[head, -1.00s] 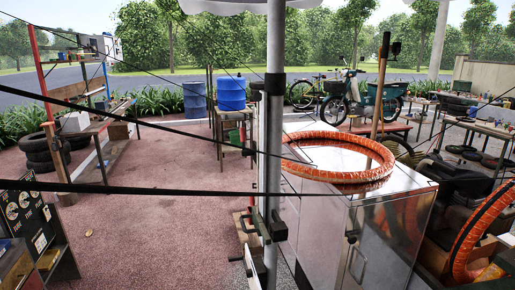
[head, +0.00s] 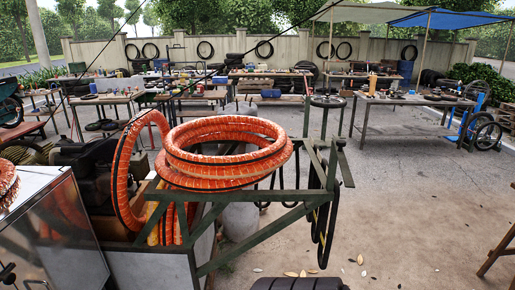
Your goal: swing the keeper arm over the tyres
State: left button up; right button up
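Orange-wrapped tyres, coiled rings with black stripes, lie stacked (head: 222,172) on the compressor cart in the head view. Another orange ring (head: 122,185) stands upright at the left of the stack, partly hidden by it. A green metal frame (head: 262,222) with a diagonal brace runs in front of and right of the stack. Black loops (head: 322,232) hang from its right post. I cannot tell which bar is the keeper arm; no bar clearly lies across the top of the stack. Neither gripper is in view.
A shiny metal cabinet (head: 55,240) stands at the left, with an orange ring (head: 6,185) on top at the picture's edge. Laden tables (head: 415,98) line the back. The concrete floor at right is mostly clear.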

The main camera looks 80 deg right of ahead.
aim_at(349, 180)
jog(key=z, duration=2.95)
